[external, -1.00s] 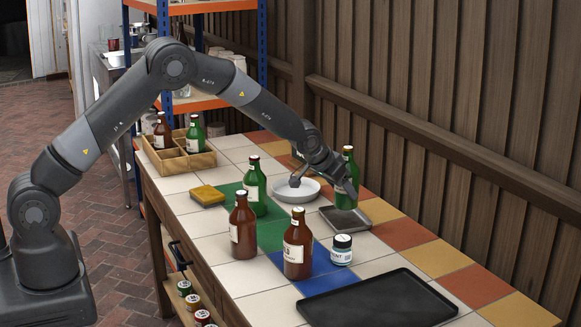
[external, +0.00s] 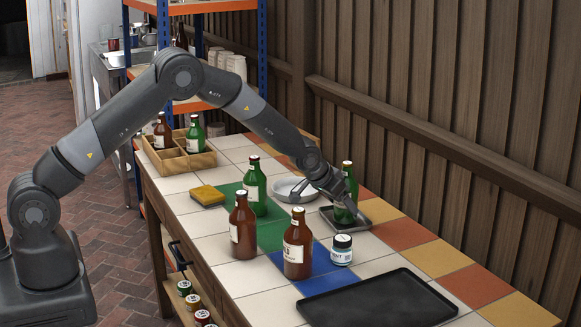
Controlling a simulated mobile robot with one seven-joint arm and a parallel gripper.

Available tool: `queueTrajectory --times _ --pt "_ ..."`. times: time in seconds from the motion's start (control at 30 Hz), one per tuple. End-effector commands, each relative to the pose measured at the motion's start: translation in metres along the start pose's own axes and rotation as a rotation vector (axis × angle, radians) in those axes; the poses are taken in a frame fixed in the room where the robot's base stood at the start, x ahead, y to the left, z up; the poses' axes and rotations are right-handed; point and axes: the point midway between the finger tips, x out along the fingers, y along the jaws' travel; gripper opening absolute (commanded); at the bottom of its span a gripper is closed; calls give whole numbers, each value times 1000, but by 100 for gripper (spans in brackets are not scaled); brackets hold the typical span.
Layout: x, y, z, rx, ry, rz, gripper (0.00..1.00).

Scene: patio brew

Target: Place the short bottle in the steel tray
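A white bowl (external: 285,186) sits close behind my gripper. Another green bottle (external: 255,190), two brown bottles (external: 243,228) (external: 298,246) and a white-labelled jar (external: 341,251) stand nearby. A black tray (external: 378,300) lies in front; a wooden crate (external: 178,160) and yellow sponge (external: 207,195) are farther left.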

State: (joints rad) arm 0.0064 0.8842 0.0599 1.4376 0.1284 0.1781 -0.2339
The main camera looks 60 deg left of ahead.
Motion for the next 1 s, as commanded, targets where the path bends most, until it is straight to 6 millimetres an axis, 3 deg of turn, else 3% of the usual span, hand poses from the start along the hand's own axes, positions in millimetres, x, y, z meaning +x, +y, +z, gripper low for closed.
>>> queueTrajectory --times 0.1,0.47,1.0 --pt "0 0 0 0 0 0 83" --pt "-8 0 -3 0 2 0 83" --pt "-96 0 -2 1 2 0 83"
